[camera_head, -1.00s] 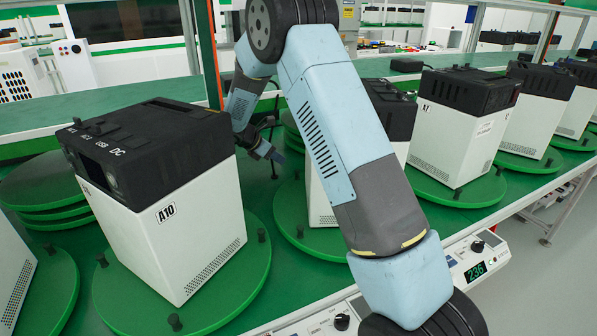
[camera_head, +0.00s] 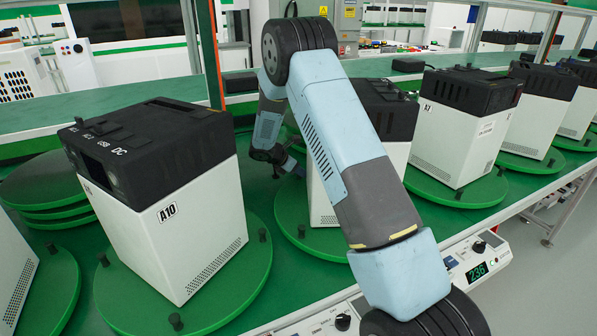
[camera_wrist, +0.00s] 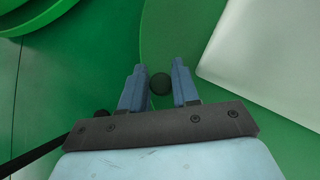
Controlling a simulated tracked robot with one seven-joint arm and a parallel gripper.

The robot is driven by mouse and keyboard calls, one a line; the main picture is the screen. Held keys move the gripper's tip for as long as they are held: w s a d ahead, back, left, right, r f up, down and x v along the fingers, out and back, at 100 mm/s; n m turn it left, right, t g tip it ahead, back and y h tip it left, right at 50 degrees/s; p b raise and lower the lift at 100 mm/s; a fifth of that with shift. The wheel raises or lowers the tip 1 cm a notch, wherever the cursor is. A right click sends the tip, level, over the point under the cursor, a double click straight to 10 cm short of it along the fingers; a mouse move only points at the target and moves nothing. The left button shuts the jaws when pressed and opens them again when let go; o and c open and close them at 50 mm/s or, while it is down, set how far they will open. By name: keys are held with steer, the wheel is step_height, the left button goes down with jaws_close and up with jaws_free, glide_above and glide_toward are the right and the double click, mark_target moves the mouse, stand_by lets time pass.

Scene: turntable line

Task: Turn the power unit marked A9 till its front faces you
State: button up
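No A9 mark is readable in any view. A white power unit with a black top (camera_head: 385,108) stands on a green turntable (camera_head: 330,240) in the middle of the head view, partly hidden by my arm; its label is hidden. My gripper (camera_wrist: 159,72) is open over the edge of a green turntable in the wrist view. A black peg (camera_wrist: 160,84) shows between its two blue fingers, with gaps at both sides; I cannot tell whether the fingers reach down around it.
A unit marked A10 (camera_head: 190,230) stands on a turntable with black pegs at the left. A unit that seems marked A7 (camera_head: 455,140) and several others stand at the right. Stacked green discs (camera_head: 45,190) lie at the left. A control box reading 236 (camera_head: 477,262) is at the front edge.

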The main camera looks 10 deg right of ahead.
steer(key=shift+c, duration=0.3)
jaws_close()
